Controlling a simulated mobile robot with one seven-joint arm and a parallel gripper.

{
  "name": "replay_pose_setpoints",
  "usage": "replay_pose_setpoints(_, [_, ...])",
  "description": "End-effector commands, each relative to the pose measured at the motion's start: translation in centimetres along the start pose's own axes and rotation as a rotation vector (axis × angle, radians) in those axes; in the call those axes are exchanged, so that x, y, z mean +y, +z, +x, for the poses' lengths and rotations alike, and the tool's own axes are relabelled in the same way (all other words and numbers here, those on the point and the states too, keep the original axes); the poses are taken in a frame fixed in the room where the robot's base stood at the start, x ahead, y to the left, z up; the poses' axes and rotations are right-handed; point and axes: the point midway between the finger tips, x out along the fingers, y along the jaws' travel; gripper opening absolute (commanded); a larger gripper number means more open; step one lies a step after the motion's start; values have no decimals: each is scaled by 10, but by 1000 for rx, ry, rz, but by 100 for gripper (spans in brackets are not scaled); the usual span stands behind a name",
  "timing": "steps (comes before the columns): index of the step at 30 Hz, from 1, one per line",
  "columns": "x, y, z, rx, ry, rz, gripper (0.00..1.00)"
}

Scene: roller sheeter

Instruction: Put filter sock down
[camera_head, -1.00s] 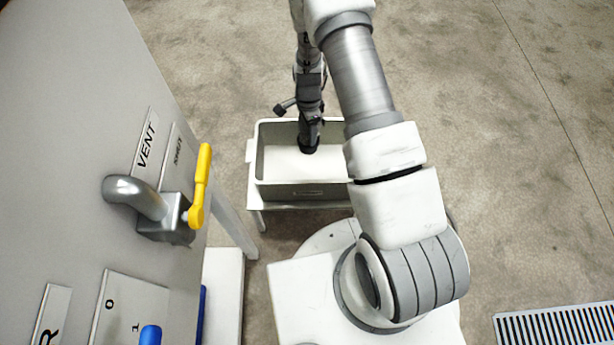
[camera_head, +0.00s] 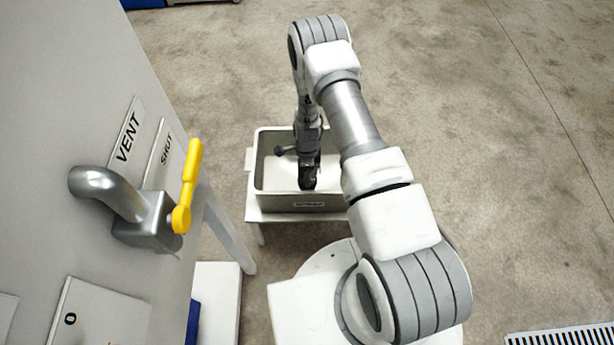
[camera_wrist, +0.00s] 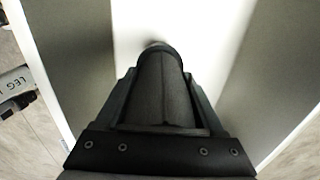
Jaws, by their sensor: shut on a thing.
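The filter sock (camera_wrist: 163,85) looks like a dark grey, rounded, tapering piece in the wrist view. My gripper (camera_wrist: 160,75) is shut on it, with a black finger on either side. In the head view my gripper (camera_head: 308,182) points down inside a pale grey open bin (camera_head: 262,200), near its front wall. The sock cannot be told apart from the dark fingers there. The bin's white floor and walls also show around the gripper in the wrist view (camera_wrist: 85,50). Whether the sock touches the floor is unclear.
The bin stands on a low white stand (camera_head: 252,215). To the left is a grey panel with a VENT label (camera_head: 127,138), a metal pipe and a yellow-handled valve (camera_head: 187,185). A floor grate (camera_head: 560,338) lies at lower right.

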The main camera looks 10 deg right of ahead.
Motion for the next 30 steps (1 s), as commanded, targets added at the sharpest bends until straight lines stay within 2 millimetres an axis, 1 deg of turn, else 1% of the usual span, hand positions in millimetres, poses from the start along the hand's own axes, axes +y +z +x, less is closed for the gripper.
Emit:
replay_pose_setpoints(1, [0, 0, 12, 0, 1, 0, 0])
replay_pose_setpoints(3, [0, 0, 18, 0, 0, 0, 0])
replay_pose_setpoints(10, [0, 0, 17, 0, 0, 0, 0])
replay_pose_setpoints(15, [0, 0, 23, 0, 0, 0, 0])
replay_pose_setpoints(16, [0, 0, 21, 0, 1, -1, 76])
replay_pose_setpoints(20, [0, 0, 21, 0, 1, -1, 99])
replay_pose_setpoints(27, [0, 0, 20, 0, 1, -1, 100])
replay_pose_setpoints(30, [0, 0, 16, 0, 1, -1, 100])
